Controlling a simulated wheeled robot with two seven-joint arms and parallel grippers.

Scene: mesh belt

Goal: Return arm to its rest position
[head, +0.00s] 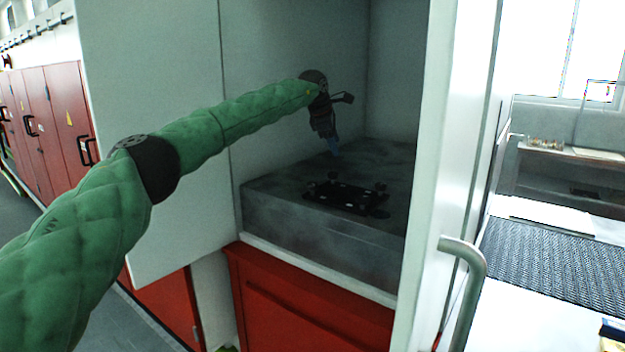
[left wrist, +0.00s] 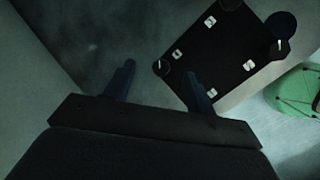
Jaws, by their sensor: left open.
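My left arm, in a green padded cover, reaches from the left into an open cabinet. My left gripper (head: 334,148) points down above the cabinet's grey floor, just behind a black flat plate (head: 345,194). In the left wrist view the gripper (left wrist: 158,82) has its two blue fingers apart with nothing between them. The black plate (left wrist: 222,62) lies close beyond the right finger, with small white pads and dark round parts at its corners. I cannot tell whether the finger touches it. My right gripper does not show.
The grey block (head: 320,232) forms the cabinet floor. White walls and an open door (head: 150,120) enclose my arm on the left; a white door edge with a handle (head: 468,262) stands at right. A mesh belt (head: 560,262) lies further right. Red lockers (head: 60,115) stand at far left.

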